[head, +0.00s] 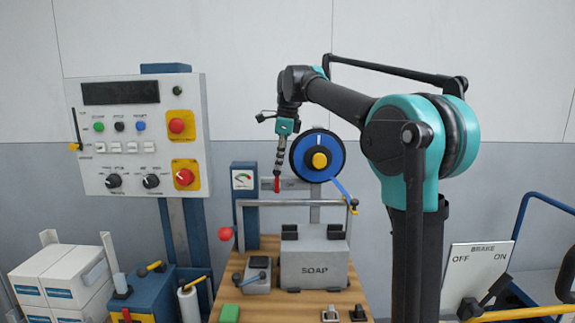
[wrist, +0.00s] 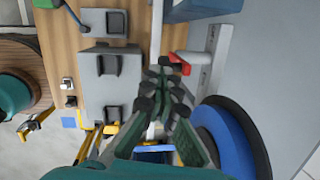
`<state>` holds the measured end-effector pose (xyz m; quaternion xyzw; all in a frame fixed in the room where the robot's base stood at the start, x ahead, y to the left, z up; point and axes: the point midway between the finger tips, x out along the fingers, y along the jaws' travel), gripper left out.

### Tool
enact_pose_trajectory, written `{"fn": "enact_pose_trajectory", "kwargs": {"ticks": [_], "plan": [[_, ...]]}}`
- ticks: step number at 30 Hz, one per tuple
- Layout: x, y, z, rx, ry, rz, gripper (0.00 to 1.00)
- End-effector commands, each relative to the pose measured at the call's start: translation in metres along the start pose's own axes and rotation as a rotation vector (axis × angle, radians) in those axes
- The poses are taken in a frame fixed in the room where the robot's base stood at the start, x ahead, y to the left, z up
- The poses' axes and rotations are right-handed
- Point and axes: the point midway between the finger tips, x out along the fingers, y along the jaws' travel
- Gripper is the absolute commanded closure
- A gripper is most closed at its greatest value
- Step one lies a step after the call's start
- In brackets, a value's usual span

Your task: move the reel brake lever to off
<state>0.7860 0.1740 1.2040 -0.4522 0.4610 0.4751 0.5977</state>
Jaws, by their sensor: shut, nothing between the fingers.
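A blue reel (head: 336,150) with a yellow hub is mounted on the back wall. Left of and below it, a lever with a red grip (head: 277,184) stands in front of a grey label plate (head: 294,184), where "OFF" is faintly readable. In the wrist view the red grip (wrist: 181,63) shows just beyond the fingertips, and the reel (wrist: 222,140) is at lower right. My gripper (head: 279,172) is shut and empty, pointing down above the red grip. In the wrist view its fingertips (wrist: 163,80) are close to the grip; I cannot tell whether they touch. The lever's pivot is hidden.
A "BRAKE OFF ON" board (head: 481,265) stands at lower right by a trolley. A control panel (head: 140,135) and a red knob (head: 225,233) are left. A blue yellow-tipped arm (head: 343,192) hangs below the reel.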

Motion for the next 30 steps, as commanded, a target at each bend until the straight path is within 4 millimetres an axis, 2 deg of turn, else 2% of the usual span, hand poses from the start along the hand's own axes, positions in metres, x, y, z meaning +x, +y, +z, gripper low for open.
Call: {"fn": "enact_pose_trajectory", "kwargs": {"ticks": [6, 16, 30], "plan": [[0.003, 0.003, 0.019, -0.022, 0.141, -0.017, 1.0], [0.008, 0.005, 0.035, -0.038, 0.294, -0.036, 1.0], [0.009, 0.006, 0.04, -0.035, 0.29, -0.035, 1.0]]}}
